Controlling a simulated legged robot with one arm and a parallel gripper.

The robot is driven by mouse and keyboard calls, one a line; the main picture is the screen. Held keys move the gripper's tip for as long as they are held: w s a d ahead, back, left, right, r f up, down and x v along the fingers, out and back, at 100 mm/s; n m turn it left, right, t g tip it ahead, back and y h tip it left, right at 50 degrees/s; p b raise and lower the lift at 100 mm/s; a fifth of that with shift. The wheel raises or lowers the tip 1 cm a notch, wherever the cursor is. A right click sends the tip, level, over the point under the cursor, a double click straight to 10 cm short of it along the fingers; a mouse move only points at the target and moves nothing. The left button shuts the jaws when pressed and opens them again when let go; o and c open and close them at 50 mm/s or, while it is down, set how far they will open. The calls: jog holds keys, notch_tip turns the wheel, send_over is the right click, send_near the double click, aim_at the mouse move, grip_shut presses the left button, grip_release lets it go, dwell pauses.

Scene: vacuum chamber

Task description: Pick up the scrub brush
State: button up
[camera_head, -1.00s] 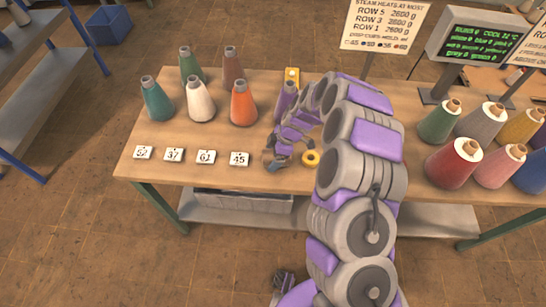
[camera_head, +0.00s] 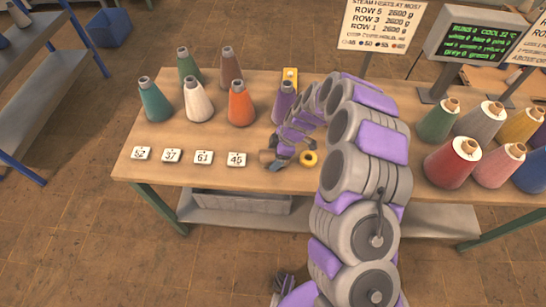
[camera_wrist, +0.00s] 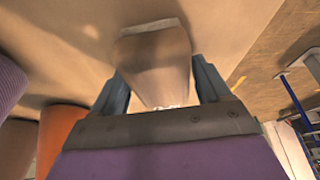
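A brown, wood-coloured object, which I take to be the scrub brush (camera_head: 266,156), lies by my gripper (camera_head: 275,161) near the front of the wooden table. In the wrist view the brush (camera_wrist: 155,62) is large and blurred, with a pale strip at its far end. The two dark fingers of my gripper (camera_wrist: 156,75) stand on either side of it, close to its sides. I cannot tell whether they press on it. My gripper hides part of the brush in the head view.
A purple cone (camera_head: 285,102) and an orange cone (camera_head: 241,106) stand behind. Number tags, such as 45 (camera_head: 236,159), line the table (camera_head: 200,138) front. Several spools, including a red one (camera_head: 452,163), stand at right.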

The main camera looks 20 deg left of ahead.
aim_at(271, 156)
jog(key=shift+d+r, duration=0.1)
jog(key=shift+d, duration=0.25)
jog(key=c, duration=0.3)
jog(key=shift+a, duration=0.2)
jog(key=c, duration=0.3)
jog(key=shift+a, duration=0.35)
jog(key=shift+c, duration=0.9)
jog(key=shift+s+d, duration=0.1)
jog(key=shift+d, duration=0.05)
jog(key=shift+r+p, duration=0.25)
jog(key=shift+p, duration=0.85)
jog(key=r, duration=0.3)
jog(key=shift+s+d+r+p, duration=0.1)
jog(key=shift+d+r+p, duration=0.2)
jog(key=shift+r, duration=0.05)
jog(key=s+d+p, duration=0.1)
jog(key=s+d, duration=0.3)
jog(key=d, duration=0.2)
jog(key=s+d+r, duration=0.1)
jog(key=s+d, duration=0.3)
jog(key=d, duration=0.3)
jog(key=shift+p, duration=0.4)
